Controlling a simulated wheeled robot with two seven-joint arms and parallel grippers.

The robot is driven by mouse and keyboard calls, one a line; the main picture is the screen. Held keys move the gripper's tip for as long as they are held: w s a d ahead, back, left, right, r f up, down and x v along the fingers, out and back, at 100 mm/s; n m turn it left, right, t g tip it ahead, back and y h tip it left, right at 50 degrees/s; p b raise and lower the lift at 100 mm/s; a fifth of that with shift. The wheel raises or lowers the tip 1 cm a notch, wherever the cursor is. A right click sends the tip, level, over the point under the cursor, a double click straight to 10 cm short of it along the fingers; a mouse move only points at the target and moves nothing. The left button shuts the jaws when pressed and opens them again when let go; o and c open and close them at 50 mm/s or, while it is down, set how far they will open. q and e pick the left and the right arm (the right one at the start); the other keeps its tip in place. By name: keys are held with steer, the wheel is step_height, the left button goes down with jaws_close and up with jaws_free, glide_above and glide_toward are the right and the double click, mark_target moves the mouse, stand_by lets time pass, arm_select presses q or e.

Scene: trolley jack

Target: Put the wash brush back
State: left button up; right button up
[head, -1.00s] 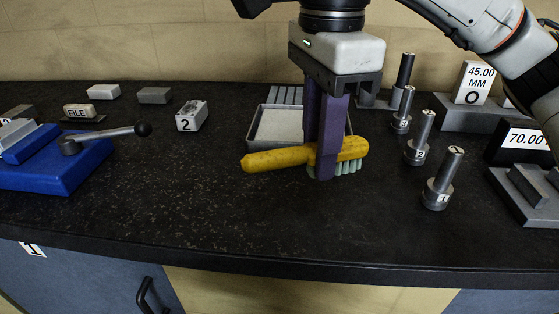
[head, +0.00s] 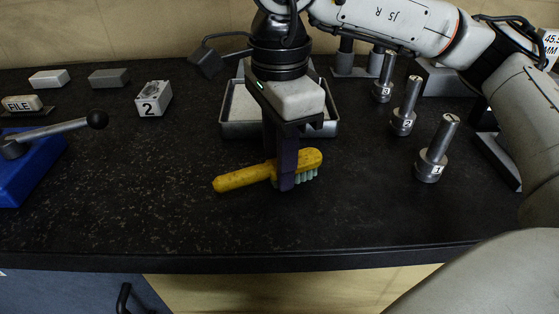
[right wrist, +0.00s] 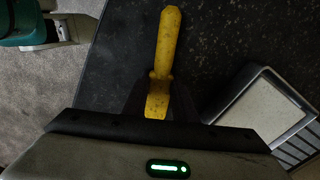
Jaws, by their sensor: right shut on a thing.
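The wash brush has a yellow handle (head: 243,178) and pale green bristles (head: 307,176) that point down. My right gripper (head: 286,185) is shut on the brush near its bristle end. The handle points left and slightly toward the front edge. The brush is low over the black bench top, in front of the grey metal tray (head: 230,129); I cannot tell whether the bristles touch the bench. The right wrist view also shows the yellow handle (right wrist: 168,45) pointing away from the gripper, with the tray (right wrist: 222,112) at its right. My left gripper is not in view.
Numbered metal pins 1 (head: 437,150), 2 (head: 406,108) and 3 (head: 385,77) stand right of the brush. A block marked 2 (head: 153,99) and a blue vise-like fixture (head: 35,165) with a lever are at left. The bench front between them is clear.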

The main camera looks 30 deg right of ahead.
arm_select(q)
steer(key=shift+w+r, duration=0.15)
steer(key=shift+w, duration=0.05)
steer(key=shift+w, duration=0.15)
arm_select(e)
steer(key=shift+f+b, duration=0.2)
steer(key=shift+b, duration=0.1)
steer(key=o, duration=0.9)
steer(key=shift+r, duration=0.1)
steer(key=shift+r+p, duration=0.3)
steer(key=shift+p, duration=0.1)
arm_select(q)
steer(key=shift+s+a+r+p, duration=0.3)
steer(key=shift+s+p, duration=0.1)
steer(key=shift+p, duration=0.4)
arm_select(e)
steer(key=shift+r, duration=5.85)
